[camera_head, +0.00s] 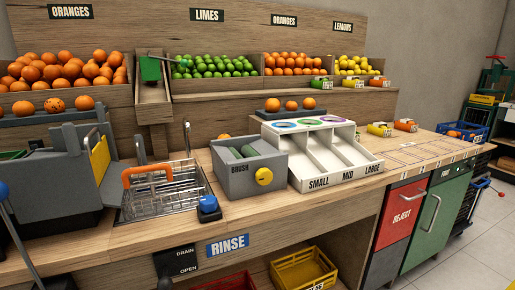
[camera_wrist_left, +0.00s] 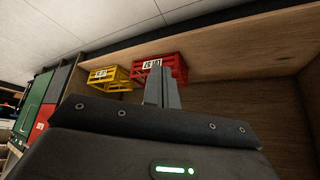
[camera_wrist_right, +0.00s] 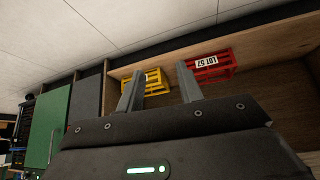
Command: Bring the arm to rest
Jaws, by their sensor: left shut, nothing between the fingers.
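My left gripper (camera_wrist_left: 162,88) shows in the left wrist view with its two fingers together and nothing between them. My right gripper (camera_wrist_right: 158,80) shows in the right wrist view with its two fingers spread wide apart and empty. Both point toward the space under the counter, where a red crate (camera_wrist_left: 160,67) and a yellow crate (camera_wrist_left: 108,78) appear beyond the fingers. Neither gripper touches anything. Neither gripper shows in the head view.
The wooden counter (camera_head: 290,205) holds a dish rack (camera_head: 165,200), a grey brush box (camera_head: 235,178) and a white sorting tray (camera_head: 345,170). Fruit bins stand behind. A red reject door (camera_head: 398,215) and a green door (camera_head: 438,220) are at the right.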

